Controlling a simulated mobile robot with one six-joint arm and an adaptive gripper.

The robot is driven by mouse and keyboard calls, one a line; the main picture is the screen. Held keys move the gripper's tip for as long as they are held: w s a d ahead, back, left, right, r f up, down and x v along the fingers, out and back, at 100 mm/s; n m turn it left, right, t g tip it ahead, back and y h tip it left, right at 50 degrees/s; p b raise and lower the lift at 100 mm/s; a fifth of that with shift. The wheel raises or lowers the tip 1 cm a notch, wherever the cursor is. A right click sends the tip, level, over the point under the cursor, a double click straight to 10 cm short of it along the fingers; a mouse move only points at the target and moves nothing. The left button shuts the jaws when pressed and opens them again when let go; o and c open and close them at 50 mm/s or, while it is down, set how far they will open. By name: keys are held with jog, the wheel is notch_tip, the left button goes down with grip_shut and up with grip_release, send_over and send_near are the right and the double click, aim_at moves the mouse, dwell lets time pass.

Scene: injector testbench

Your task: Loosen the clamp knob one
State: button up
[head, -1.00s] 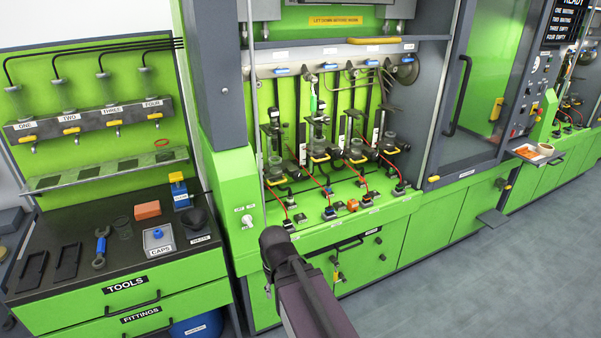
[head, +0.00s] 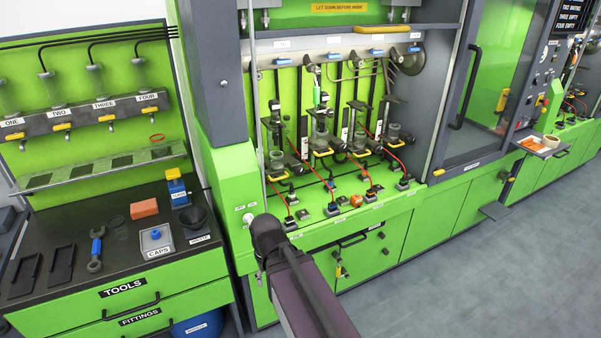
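The injector bench (head: 350,215) stands in the middle of the head view with several stations in a row, each with a stand, glassware and yellow-marked clamp parts. The leftmost station has a glass vessel (head: 277,160) with a yellow part (head: 279,178) just below it. I cannot make out which small part is clamp knob one, and no station number is readable there. My dark arm reaches up from the bottom, its visible end in front of the bench's lower left corner. My gripper cannot be made out; no fingers show.
A grey post (head: 213,75) borders the bench. Grey floor (head: 460,270) is clear at right.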

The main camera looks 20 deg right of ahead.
jog(key=shift+o, duration=0.7)
jog(key=shift+w+f, duration=0.1)
jog(key=shift+w, duration=0.1)
jog(key=w+f+m+t+y+b, duration=0.3)
jog(key=w+m+t+y+b, duration=0.15)
jog(key=w+m, duration=0.4)
jog(key=m+t+h+b, duration=0.4)
jog(key=m+t+b, duration=0.85)
jog(key=m, duration=1.65)
send_near(300, 171)
jog(key=s+f+t+p, duration=0.1)
jog(key=s, duration=0.3)
jog(key=shift+w+d, duration=0.1)
jog(key=shift+d, duration=0.2)
jog(key=shift+w, duration=0.2)
jog(key=w, duration=1.3)
jog(key=shift+w+a, duration=0.2)
jog(key=shift+a, duration=0.15)
